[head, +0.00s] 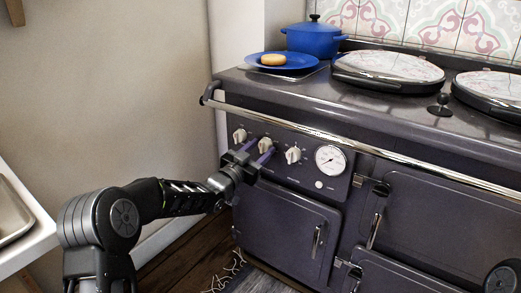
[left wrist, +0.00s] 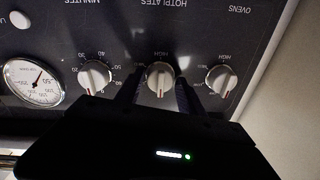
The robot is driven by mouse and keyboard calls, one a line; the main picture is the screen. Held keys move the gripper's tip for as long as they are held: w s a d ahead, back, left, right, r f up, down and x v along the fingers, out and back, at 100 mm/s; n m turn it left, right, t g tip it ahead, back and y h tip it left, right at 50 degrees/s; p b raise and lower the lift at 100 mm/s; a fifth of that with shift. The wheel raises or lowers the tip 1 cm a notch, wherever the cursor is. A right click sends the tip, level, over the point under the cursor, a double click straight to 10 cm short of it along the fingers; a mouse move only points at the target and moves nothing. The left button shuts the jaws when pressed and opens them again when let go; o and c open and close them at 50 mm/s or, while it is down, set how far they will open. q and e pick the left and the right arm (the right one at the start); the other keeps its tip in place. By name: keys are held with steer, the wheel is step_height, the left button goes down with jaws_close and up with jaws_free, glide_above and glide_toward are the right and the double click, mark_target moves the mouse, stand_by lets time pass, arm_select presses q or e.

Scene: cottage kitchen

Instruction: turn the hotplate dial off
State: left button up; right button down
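The hotplate dial (head: 265,145) is the middle of three pale knobs on the range's front panel. In the left wrist view, where the panel lettering is upside down, the hotplate dial (left wrist: 159,77) sits under the word HOTPLATES, with a red mark at its lower end. My left gripper (head: 256,153) is at the panel in front of this dial. In the left wrist view its two dark fingers stand apart, one on each side of the dial; I cannot tell whether they touch it. My right gripper is not in view.
The ovens dial (left wrist: 221,79) and minutes dial (left wrist: 95,77) flank it closely. A round gauge (head: 330,159) is further right. A chrome rail (head: 330,136) runs above the panel. A blue plate (head: 310,62) with a bun and a blue pot (head: 314,40) stand on top.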

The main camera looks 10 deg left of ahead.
arm_select(q)
steer(key=shift+o, duration=1.1)
steer(key=p+v, duration=0.1)
steer(key=v, duration=0.6)
steer(key=shift+s, duration=0.4)
steer(key=shift+a+f, duration=0.1)
steer(key=shift+a, duration=0.05)
